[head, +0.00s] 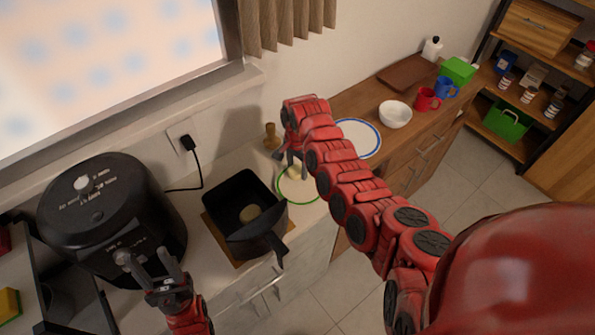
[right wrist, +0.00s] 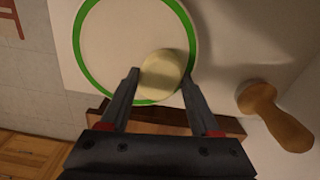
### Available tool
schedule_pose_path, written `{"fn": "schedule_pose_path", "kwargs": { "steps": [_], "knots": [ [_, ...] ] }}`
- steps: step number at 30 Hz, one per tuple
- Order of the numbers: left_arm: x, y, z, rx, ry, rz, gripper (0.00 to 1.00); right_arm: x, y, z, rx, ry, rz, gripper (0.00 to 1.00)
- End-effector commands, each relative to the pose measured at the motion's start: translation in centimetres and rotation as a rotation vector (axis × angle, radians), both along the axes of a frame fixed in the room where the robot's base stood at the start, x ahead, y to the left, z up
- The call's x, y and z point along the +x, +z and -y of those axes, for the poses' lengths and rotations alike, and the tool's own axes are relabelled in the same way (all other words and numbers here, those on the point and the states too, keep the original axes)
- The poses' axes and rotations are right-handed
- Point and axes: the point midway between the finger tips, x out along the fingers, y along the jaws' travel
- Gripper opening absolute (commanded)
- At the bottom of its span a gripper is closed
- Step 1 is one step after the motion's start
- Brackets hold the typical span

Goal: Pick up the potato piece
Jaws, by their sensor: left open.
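A pale potato piece (right wrist: 161,76) lies on a white plate with a green rim (right wrist: 120,30) in the right wrist view. My right gripper (right wrist: 161,80) is open, with one finger on each side of the piece; I cannot tell whether they touch it. In the head view my right gripper (head: 290,156) is over the green-rimmed plate (head: 307,197), and the potato piece (head: 295,172) is partly hidden there. Another potato piece (head: 250,213) lies in a black basket (head: 240,185). My left gripper (head: 146,254) is open and empty in front of the air fryer.
The black air fryer (head: 105,205) stands on the left of the counter. A wooden pepper mill (head: 271,136) stands close behind the green-rimmed plate. A blue-rimmed plate (head: 372,138), a white bowl (head: 395,114) and mugs stand on the wooden cabinet further right.

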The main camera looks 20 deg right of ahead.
Motion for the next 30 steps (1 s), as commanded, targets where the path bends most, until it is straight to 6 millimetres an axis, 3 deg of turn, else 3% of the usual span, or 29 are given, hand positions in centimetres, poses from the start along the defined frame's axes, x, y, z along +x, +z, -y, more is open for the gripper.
{"fn": "schedule_pose_path", "kwargs": {
  "steps": [1,7,17,23,26,30],
  "knots": [
    [0.0,0.0,0.0,0.000,0.000,0.000,0.50,0.0,0.0,0.0,0.000,0.000,0.000,0.42],
    [0.0,0.0,0.0,0.000,0.000,0.000,0.50,0.0,0.0,0.0,0.000,0.000,0.000,0.07],
    [0.0,-0.2,0.0,0.000,0.000,0.000,0.50,0.1,0.2,0.0,0.000,0.000,0.001,0.07],
    [0.0,-1.0,0.0,0.000,0.000,0.000,0.50,0.1,1.6,-0.1,0.001,0.001,0.004,0.07],
    [0.0,-1.9,0.0,0.000,0.000,0.000,0.50,0.2,3.0,-0.1,0.001,0.000,0.009,0.07],
    [0.0,-2.6,0.0,0.000,0.000,0.000,0.50,0.2,6.5,0.1,0.000,-0.001,0.008,0.07]
  ]
}}
